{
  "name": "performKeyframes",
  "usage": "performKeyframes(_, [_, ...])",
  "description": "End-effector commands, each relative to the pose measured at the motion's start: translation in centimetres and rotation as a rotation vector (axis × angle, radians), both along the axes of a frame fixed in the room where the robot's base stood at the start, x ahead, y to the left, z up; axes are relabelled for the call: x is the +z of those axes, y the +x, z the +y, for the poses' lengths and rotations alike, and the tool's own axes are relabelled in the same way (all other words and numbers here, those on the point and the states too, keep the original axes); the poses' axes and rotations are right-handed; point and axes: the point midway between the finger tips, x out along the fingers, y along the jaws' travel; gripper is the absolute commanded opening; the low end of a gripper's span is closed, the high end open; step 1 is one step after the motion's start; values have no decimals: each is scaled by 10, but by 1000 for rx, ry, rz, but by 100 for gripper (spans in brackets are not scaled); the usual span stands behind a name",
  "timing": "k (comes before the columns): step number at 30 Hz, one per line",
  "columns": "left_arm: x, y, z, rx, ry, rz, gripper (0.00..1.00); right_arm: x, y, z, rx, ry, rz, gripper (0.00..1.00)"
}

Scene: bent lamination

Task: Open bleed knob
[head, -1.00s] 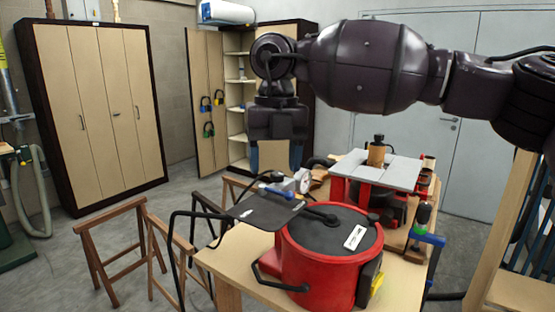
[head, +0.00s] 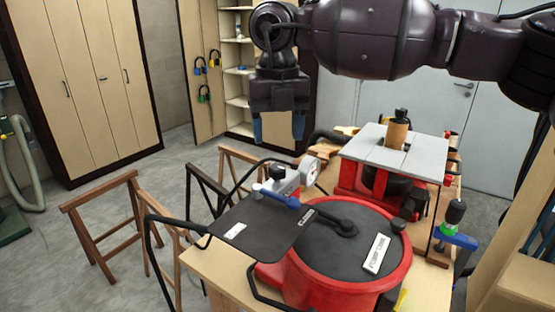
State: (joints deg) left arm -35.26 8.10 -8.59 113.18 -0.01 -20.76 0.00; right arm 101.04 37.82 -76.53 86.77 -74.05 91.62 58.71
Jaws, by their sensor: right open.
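A red round pot (head: 325,288) with a dark lid (head: 330,252) stands on the wooden bench. A small black knob (head: 399,226) sits near the lid's right edge, and a black fitting (head: 344,227) near its middle. I cannot tell for sure which part is the bleed knob. My right gripper (head: 278,128) points down, open and empty, in the air above and behind the gauge unit. My left gripper is not in view.
A dark flat panel (head: 262,226) adjoins the pot on the left. A red machine with a grey top (head: 420,155) stands behind right. A blue clamp (head: 458,239) is at the bench's right edge. Wooden trestles (head: 100,205) stand left. Cabinets line the back.

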Motion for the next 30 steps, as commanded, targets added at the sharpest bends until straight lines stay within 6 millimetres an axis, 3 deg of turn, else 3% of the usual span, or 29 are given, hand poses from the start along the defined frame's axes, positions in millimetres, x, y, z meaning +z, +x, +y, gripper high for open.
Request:
performKeyframes(6, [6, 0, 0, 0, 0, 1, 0, -38, -1, 0, 0, -1, 4, 61])
performKeyframes(12, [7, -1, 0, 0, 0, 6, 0, -61, -1, 0, 1, -1, 3, 61])
performKeyframes(25, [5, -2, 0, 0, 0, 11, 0, -70, 0, 0, 0, 1, 0, 61])
performKeyframes(26, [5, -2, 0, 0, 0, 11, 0, -70, 0, 0, 0, 1, 0, 60])
performKeyframes(30, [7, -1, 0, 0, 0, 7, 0, -70, 0, 0, 0, 1, 0, 38])
